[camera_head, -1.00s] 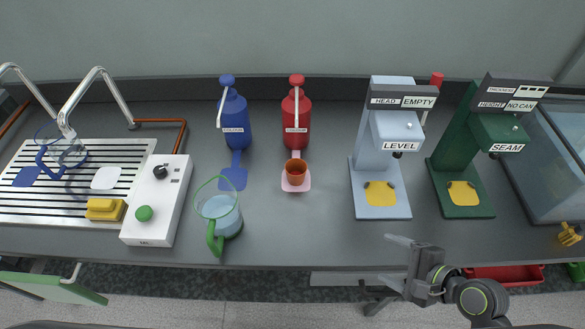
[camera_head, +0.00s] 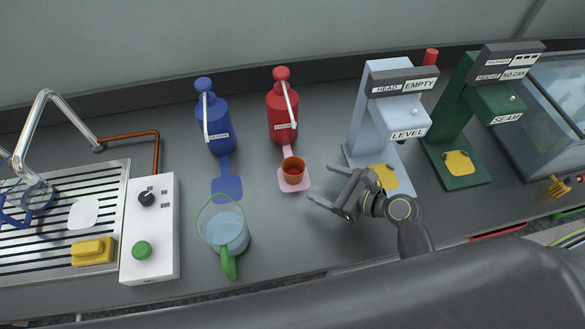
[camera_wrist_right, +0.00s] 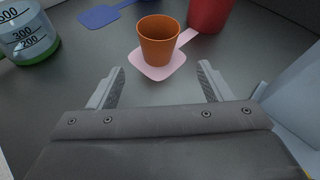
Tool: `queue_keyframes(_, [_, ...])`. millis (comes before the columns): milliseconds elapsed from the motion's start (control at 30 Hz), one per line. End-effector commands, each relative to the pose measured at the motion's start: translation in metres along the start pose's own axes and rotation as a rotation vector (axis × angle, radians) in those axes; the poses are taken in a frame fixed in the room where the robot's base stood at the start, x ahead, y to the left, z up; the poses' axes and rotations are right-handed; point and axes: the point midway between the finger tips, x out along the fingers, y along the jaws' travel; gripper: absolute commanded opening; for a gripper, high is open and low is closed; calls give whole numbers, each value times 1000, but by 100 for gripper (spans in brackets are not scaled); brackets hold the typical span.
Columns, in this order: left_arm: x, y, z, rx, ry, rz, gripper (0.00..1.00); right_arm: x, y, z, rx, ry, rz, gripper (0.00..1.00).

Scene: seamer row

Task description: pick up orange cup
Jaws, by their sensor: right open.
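The orange cup (camera_head: 293,170) stands upright on a pink mat (camera_head: 294,186) in front of the red bottle, and it looks empty of any grip. In the right wrist view the cup (camera_wrist_right: 158,40) stands ahead of the jaws on the pink pad (camera_wrist_right: 158,70). My right gripper (camera_head: 327,188) is open and empty, just to the right and front of the cup, apart from it. In the wrist view its two fingers (camera_wrist_right: 161,85) are spread wide with bare counter between them. My left gripper is not in view.
A red bottle (camera_head: 283,112) stands behind the cup, with a blue bottle (camera_head: 215,122) to its left. A measuring jug with a green handle (camera_head: 228,233) stands left of the gripper. The pale blue LEVEL machine (camera_head: 372,115) stands close on the right.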

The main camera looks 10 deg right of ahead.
Motion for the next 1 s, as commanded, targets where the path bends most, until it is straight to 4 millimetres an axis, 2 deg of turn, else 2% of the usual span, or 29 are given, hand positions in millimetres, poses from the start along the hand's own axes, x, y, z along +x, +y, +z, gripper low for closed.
queue_keyframes(100, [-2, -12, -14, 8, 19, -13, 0, 22, 0, 1, 2, 0, 1, 73])
queue_keyframes(300, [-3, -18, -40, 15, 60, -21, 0, 38, 0, -1, -1, 2, 0, 73])
queue_keyframes(433, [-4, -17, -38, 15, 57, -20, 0, 47, 1, 0, 0, 0, 0, 73])
queue_keyframes(733, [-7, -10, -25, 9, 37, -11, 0, 85, 3, -4, 1, 0, 1, 73])
queue_keyframes(1000, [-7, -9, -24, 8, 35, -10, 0, 90, 3, -5, -2, 2, -1, 73])
